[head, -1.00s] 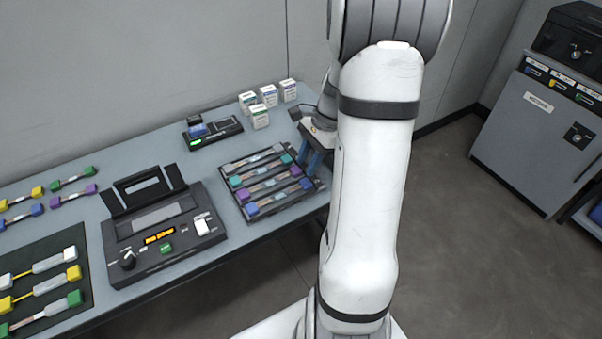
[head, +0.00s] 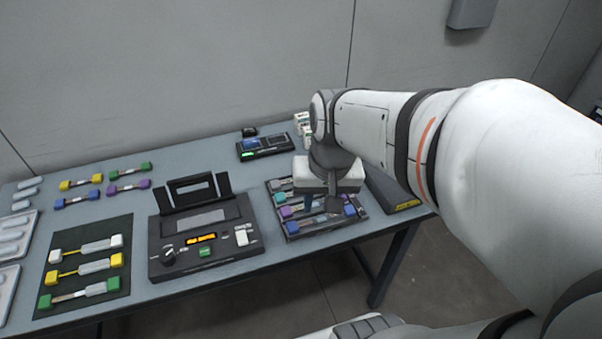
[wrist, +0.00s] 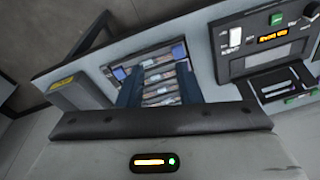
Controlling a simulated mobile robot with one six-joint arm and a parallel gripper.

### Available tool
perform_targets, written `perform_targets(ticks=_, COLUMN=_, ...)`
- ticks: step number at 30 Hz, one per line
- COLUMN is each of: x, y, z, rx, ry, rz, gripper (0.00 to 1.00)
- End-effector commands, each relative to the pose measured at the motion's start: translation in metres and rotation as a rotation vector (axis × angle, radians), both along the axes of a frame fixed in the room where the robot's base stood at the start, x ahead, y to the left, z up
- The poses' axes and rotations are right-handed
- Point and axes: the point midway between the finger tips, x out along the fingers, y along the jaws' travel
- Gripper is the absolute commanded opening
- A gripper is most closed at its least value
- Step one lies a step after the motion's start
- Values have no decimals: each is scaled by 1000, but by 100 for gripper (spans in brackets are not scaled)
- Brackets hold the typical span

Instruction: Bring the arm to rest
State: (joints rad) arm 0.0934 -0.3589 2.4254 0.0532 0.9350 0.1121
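My arm reaches in from the right in the head view. My gripper (head: 328,203) hangs over the dark tray (head: 293,235) on the table, its blue fingers pointing down. In the wrist view my gripper (wrist: 165,92) shows two blue fingers spread apart with nothing held between them. The tray also shows in the wrist view (wrist: 188,60), with several splice pieces lying in rows in it. My gripper hides part of the tray in the head view. I cannot tell the exact height of the fingertips above it.
The splicer (head: 205,262) stands left of the tray. A dark box with a yellow label (head: 405,206) is at its right, a small device (head: 265,146) and white boxes (head: 301,121) behind. A dark mat (head: 70,297) with several pieces lies left.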

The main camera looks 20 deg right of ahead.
Motion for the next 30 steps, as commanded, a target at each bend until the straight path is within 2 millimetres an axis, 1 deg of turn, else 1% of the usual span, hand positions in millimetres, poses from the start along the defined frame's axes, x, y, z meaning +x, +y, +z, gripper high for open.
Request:
perform_targets(ticks=1, x=-8, y=7, z=1, rx=-22, ry=-25, rz=76, gripper=32)
perform_targets(ticks=3, x=-16, y=12, z=1, rx=-47, ry=-50, rz=154, gripper=32)
perform_targets(ticks=7, x=-22, y=16, z=1, rx=-71, ry=-71, rz=226, gripper=32)
perform_targets(ticks=17, x=-22, y=16, z=1, rx=-73, ry=-72, rz=232, gripper=32)
perform_targets(ticks=18, x=-22, y=16, z=3, rx=-73, ry=-72, rz=232, gripper=32)
perform_targets(ticks=21, x=-23, y=16, z=21, rx=-75, ry=-77, rz=231, gripper=32)
perform_targets(ticks=23, x=-23, y=16, z=27, rx=-76, ry=-80, rz=231, gripper=32)
perform_targets(ticks=30, x=-23, y=15, z=22, rx=-75, ry=-80, rz=230, gripper=32)
